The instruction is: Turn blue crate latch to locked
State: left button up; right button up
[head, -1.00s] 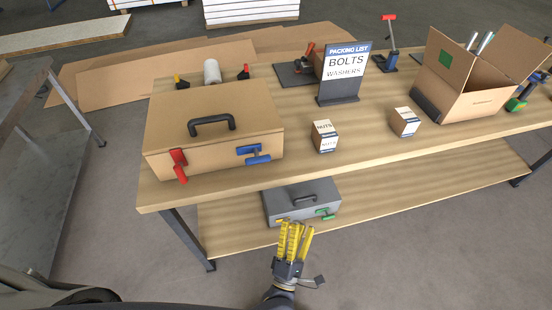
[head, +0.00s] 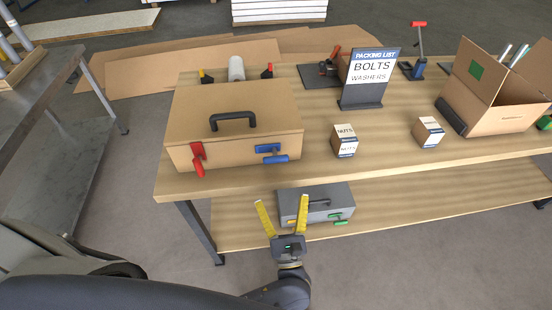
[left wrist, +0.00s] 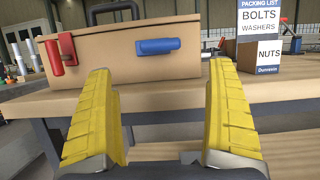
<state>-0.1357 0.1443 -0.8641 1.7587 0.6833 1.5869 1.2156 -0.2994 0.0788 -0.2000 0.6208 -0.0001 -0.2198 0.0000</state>
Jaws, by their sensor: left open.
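The tan crate (head: 225,125) with a black top handle stands on the left part of the wooden table. Its blue latch (head: 271,153) is on the front face, right side; its handle lies about horizontal. A red latch (head: 197,158) is on the left of the same face, its handle hanging down. In the left wrist view the blue latch (left wrist: 157,46) shows ahead, above the gap between my fingers, and the red latch (left wrist: 67,50) to the left. My left gripper (head: 281,210) is open and empty, in front of the table, below and apart from the crate. My right gripper is out of view.
A grey case (head: 318,204) with green and orange latches lies on the lower shelf behind my left gripper. Small nuts boxes (head: 345,141), a packing list sign (head: 370,78) and an open carton (head: 500,95) stand right of the crate. The floor in front is clear.

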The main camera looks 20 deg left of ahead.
aim_at(276, 160)
pick_arm(q)
jog(key=x, duration=1.2)
jog(key=shift+w, duration=0.1)
jog(key=c, duration=1.5)
